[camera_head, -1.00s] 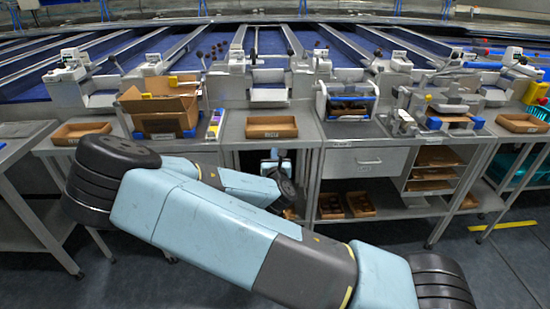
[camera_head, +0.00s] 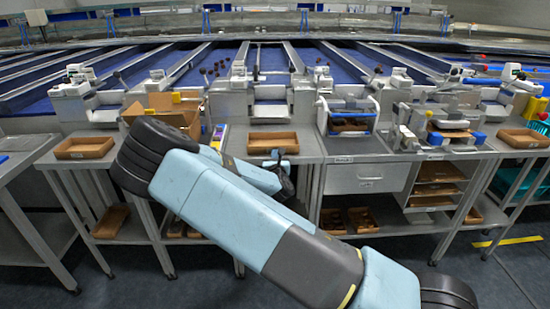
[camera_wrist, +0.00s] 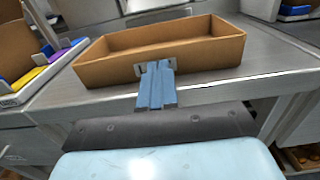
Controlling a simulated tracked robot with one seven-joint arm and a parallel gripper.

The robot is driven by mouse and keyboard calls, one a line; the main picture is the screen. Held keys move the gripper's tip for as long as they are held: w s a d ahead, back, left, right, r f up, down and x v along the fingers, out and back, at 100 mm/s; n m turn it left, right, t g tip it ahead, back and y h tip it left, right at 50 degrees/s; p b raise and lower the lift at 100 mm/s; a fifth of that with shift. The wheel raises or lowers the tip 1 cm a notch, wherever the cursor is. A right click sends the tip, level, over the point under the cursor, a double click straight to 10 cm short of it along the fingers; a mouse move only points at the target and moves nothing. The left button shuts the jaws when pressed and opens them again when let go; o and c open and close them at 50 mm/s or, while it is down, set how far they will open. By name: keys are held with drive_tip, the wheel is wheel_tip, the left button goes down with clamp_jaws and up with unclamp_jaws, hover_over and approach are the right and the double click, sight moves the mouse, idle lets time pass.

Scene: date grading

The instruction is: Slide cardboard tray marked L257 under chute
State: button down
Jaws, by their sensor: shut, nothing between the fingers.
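A shallow open cardboard tray (camera_head: 272,134) sits on the grey bench in front of the middle grey chute (camera_head: 270,111). In the wrist view the tray (camera_wrist: 205,53) looks empty, and its long front wall faces me. A small pale label (camera_wrist: 140,70) is on that wall, mostly hidden by my fingers, so I cannot read it. My gripper (camera_wrist: 157,66) is shut and empty, its blue fingertips at the middle of the front wall. I cannot tell whether they touch it. In the head view my gripper (camera_head: 276,156) is partly hidden by my arm.
Similar trays stand on the left table (camera_head: 84,147) and the right bench (camera_head: 523,138). Bare bench lies either side of the tray.

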drive_tip(key=shift+w, duration=1.75)
drive_tip(key=shift+s, duration=0.15)
